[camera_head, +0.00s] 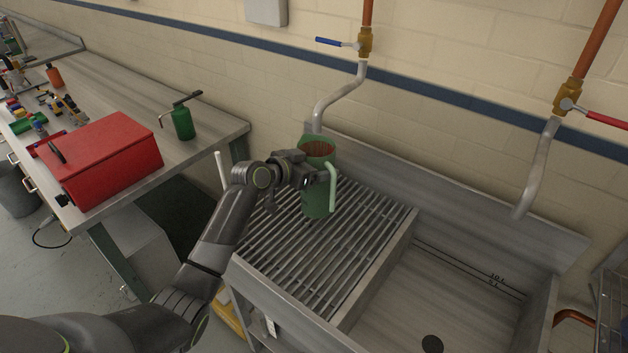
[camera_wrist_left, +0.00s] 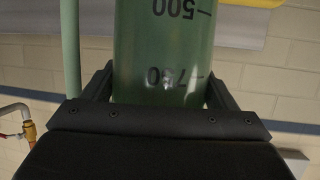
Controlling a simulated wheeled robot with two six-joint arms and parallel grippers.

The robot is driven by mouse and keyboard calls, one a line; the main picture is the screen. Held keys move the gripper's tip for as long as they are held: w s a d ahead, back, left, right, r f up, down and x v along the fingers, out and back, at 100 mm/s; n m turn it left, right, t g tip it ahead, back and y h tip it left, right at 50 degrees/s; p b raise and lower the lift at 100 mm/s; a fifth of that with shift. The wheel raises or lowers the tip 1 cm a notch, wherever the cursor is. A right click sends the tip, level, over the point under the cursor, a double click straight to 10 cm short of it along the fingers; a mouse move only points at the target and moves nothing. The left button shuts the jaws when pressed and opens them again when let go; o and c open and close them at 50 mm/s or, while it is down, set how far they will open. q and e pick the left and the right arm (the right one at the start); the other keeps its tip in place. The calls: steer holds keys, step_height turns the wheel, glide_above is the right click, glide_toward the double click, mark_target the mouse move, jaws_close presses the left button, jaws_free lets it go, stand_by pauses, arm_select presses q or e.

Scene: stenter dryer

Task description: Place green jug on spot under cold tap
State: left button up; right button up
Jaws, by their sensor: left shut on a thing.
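The green jug (camera_head: 318,200) is upright over the slatted rack (camera_head: 290,250) at the sink's left, near the back wall. Its pale green handle (camera_head: 333,187) faces right, and its open top looks reddish-brown inside. My left gripper (camera_head: 316,174) is shut on the jug's side. In the left wrist view, the fingers flank the jug (camera_wrist_left: 163,50), whose printed marks appear upside down. The cold tap (camera_head: 363,43), with a blue lever, has its grey spout (camera_head: 318,122) ending just above or behind the jug's rim. I cannot tell whether the jug's base touches the rack. My right gripper is out of view.
A second tap with a red lever (camera_head: 598,116) hangs over the open sink basin (camera_head: 440,290) at the right. A workbench at the left holds a red toolbox (camera_head: 105,160) and a green oil can (camera_head: 183,123). The front slats are clear.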

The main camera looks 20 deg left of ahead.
arm_select(q)
step_height(320, 180, down, 4)
steer(key=shift+p, duration=0.3)
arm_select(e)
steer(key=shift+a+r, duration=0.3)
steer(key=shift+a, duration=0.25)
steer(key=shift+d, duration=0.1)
arm_select(q)
steer(key=shift+f, duration=0.1)
steer(key=o, duration=1.2)
steer(key=shift+o, duration=0.2)
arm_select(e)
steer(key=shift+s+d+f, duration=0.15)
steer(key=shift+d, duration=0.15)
